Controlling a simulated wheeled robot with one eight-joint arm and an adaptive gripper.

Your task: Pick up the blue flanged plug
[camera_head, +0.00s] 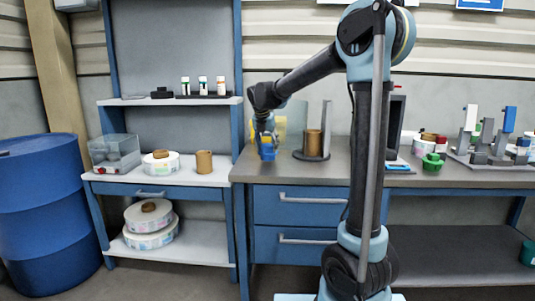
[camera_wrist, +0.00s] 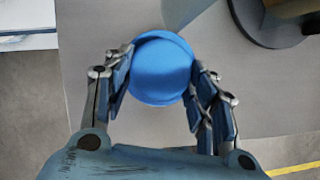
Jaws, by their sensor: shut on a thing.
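The blue flanged plug (camera_wrist: 161,68) is a round blue piece between my gripper's fingers in the wrist view. My gripper (camera_wrist: 160,80) is shut on it, with a finger on each side. In the head view, the gripper (camera_head: 266,138) is at the left end of the grey workbench, and the blue plug (camera_head: 267,152) shows small below it. I cannot tell whether the plug touches the bench top or is just above it.
A brown cylinder (camera_head: 313,143) stands on a dark round-based stand right of the gripper. A green piece (camera_head: 432,163) and other parts stand farther right on the bench (camera_head: 340,178). A shelf unit (camera_head: 160,180) with reels is left. A blue barrel (camera_head: 45,215) stands far left.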

